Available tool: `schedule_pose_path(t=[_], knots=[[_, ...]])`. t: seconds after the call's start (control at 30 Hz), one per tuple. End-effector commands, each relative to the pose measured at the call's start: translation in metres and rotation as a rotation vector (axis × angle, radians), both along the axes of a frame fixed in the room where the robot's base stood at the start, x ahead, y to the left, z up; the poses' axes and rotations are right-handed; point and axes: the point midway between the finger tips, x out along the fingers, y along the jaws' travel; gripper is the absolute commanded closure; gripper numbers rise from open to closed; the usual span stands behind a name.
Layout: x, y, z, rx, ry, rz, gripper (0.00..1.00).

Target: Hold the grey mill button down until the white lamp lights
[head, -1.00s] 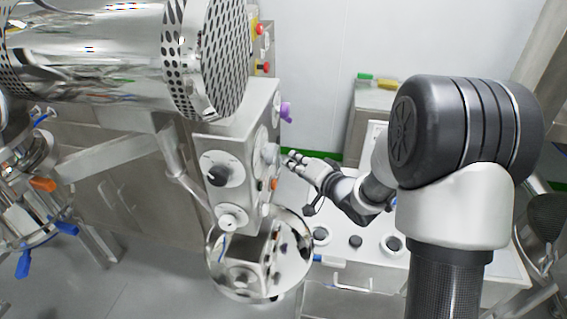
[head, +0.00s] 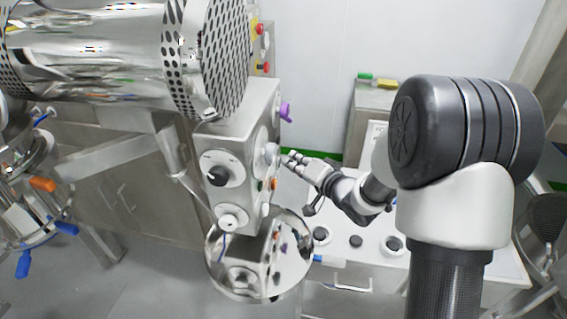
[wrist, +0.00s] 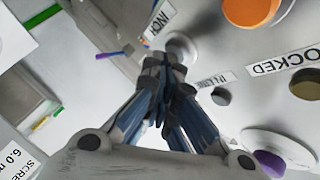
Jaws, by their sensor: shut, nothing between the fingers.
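My gripper (head: 288,158) is shut and empty, at the right-hand face of the steel control box (head: 203,150). In the wrist view my closed fingertips (wrist: 170,66) overlap the lower edge of a pale grey round button (wrist: 182,46) near a label reading "INCH". Whether they touch or press it I cannot tell. In the head view a grey round part (head: 271,152) sits just left of the fingertips. I cannot make out a lit white lamp in either view.
The wrist view shows an orange button (wrist: 250,10), a purple knob (wrist: 268,163), a dark round part (wrist: 221,96) and an olive one (wrist: 307,84) on the same panel. A perforated steel drum (head: 205,60) is above the box. A white cart (head: 375,247) stands below my arm.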

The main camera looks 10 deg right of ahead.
Motion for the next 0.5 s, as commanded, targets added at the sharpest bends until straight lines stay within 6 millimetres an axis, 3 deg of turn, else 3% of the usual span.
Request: schedule_pose_path(t=[0.5], knots=[[-0.0024,-0.0080,0.0000,0.000,0.002,-0.001,1.00]])
